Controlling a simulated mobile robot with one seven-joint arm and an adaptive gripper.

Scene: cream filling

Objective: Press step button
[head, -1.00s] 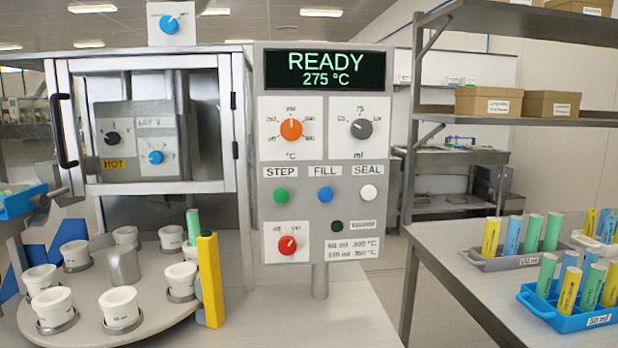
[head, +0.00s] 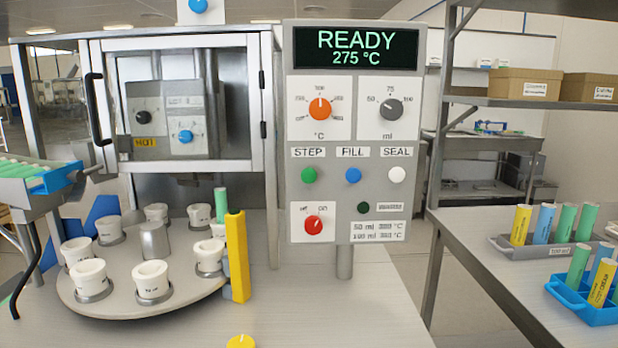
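The green STEP button (head: 308,175) is on the grey control panel (head: 296,220), below its STEP label. It sits left of the blue FILL button (head: 353,175) and the white SEAL button (head: 398,175). Nothing covers or touches the green button. The panel display (head: 356,48) reads READY and 275 °C. The round turntable (head: 180,297) to the left carries several white cups (head: 152,278) in metal rings. A green tube (head: 221,204) stands behind the yellow post (head: 237,257) at its right edge. My gripper is not in view.
The red on/off knob (head: 313,225) is below the STEP button, and the orange temperature knob (head: 319,108) is above. A yellow round thing (head: 240,342) shows at the bottom edge. A blue rack (head: 590,308) stands on the right table. The counter before the panel is clear.

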